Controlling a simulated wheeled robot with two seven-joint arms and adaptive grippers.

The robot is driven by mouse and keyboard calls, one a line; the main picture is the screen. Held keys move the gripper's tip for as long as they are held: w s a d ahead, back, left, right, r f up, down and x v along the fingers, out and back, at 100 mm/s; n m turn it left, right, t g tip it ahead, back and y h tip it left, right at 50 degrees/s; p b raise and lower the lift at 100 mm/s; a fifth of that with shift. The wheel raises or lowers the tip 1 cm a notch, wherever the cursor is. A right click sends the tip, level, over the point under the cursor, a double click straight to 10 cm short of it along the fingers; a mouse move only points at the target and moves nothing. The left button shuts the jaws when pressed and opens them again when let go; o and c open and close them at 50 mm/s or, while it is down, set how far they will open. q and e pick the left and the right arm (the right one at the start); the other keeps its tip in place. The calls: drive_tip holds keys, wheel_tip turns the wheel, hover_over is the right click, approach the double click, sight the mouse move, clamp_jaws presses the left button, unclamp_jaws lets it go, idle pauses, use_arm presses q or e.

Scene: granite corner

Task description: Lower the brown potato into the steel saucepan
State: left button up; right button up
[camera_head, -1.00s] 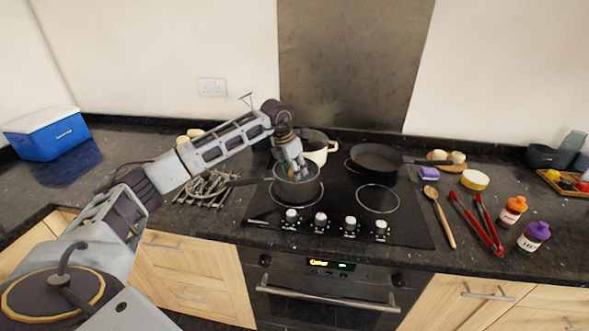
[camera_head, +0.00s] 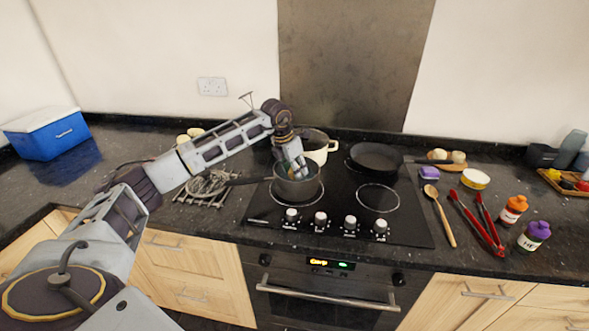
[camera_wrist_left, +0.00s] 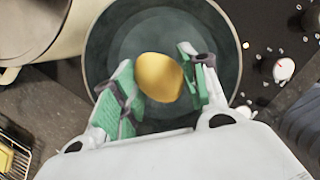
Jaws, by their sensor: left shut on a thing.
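The steel saucepan (camera_head: 298,189) stands on the front left part of the hob, its handle pointing left. In the left wrist view I look down into the saucepan (camera_wrist_left: 110,45). My left gripper (camera_head: 295,168) points down at the saucepan's mouth. It is shut on the yellow-brown potato (camera_wrist_left: 160,77), held between the green finger pads over the pan's inside. Whether the potato touches the bottom cannot be told. The potato is hidden by the gripper and pan wall in the head view. My right gripper is not in view.
A cream pot (camera_head: 318,148) stands close behind the saucepan, and a black frying pan (camera_head: 375,157) is behind right. A wire trivet (camera_head: 207,188) lies left, near the saucepan handle. A wooden spoon (camera_head: 441,220) and red tongs (camera_head: 478,222) lie right of the hob.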

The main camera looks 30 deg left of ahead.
sight(290, 173)
use_arm(q)
drive_tip(key=shift+f+b, duration=0.4)
drive_tip(key=shift+f, duration=0.45)
idle(0.8)
drive_tip(key=shift+f+b, duration=0.3)
drive_tip(key=shift+f, duration=0.2)
idle(0.8)
drive_tip(key=shift+f+b, duration=0.6)
drive_tip(key=shift+f, duration=0.5)
idle(1.3)
drive_tip(key=shift+d, duration=0.1)
drive_tip(key=o, duration=1.1)
drive_tip(key=shift+r, duration=0.1)
drive_tip(key=shift+v, duration=3.95)
drive_tip(key=shift+r, duration=0.1)
